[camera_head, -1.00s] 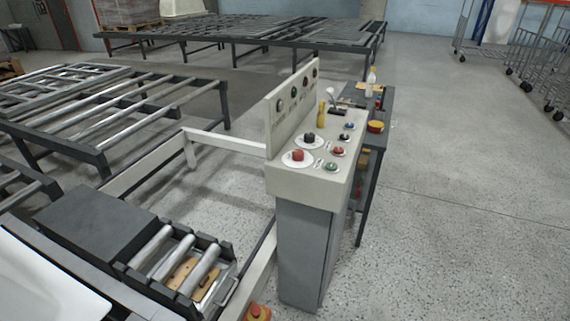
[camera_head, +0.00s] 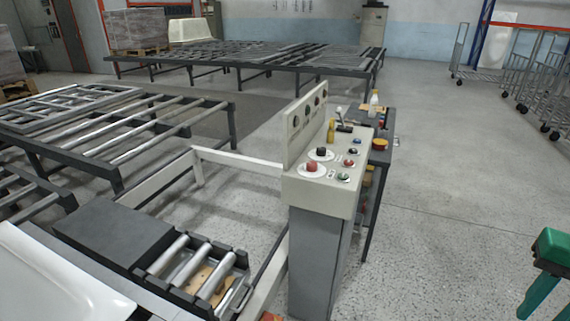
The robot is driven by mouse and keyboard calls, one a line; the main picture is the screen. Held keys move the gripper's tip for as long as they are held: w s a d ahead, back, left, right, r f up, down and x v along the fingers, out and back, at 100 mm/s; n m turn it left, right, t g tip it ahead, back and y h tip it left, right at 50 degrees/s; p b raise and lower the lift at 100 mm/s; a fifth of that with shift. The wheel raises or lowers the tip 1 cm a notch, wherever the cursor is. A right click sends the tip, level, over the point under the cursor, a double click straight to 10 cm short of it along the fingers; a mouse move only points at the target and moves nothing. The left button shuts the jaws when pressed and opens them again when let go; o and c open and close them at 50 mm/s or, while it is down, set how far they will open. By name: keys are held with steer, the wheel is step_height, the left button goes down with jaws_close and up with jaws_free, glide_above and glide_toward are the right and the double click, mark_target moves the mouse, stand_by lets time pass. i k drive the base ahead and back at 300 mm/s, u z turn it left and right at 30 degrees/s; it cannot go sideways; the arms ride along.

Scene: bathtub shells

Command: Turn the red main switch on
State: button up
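A red knob (camera_head: 311,167) sits on a white round plate at the near left of the sloping top of a pale control console (camera_head: 320,195). It looks like the red main switch, but its position, on or off, is too small to tell. A black knob (camera_head: 321,152) on a similar white plate is just behind it. Smaller red and green buttons (camera_head: 344,177) lie to the right. My gripper is not in view.
A roller conveyor (camera_head: 190,265) and a white shell (camera_head: 50,270) are at lower left. A dark shelf (camera_head: 375,165) with bottles stands behind the console. A green object (camera_head: 552,250) with slanted legs is cut off at the right edge. Floor between is clear.

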mark_target(312, 165)
steer(key=u, duration=0.05)
steer(key=i, duration=1)
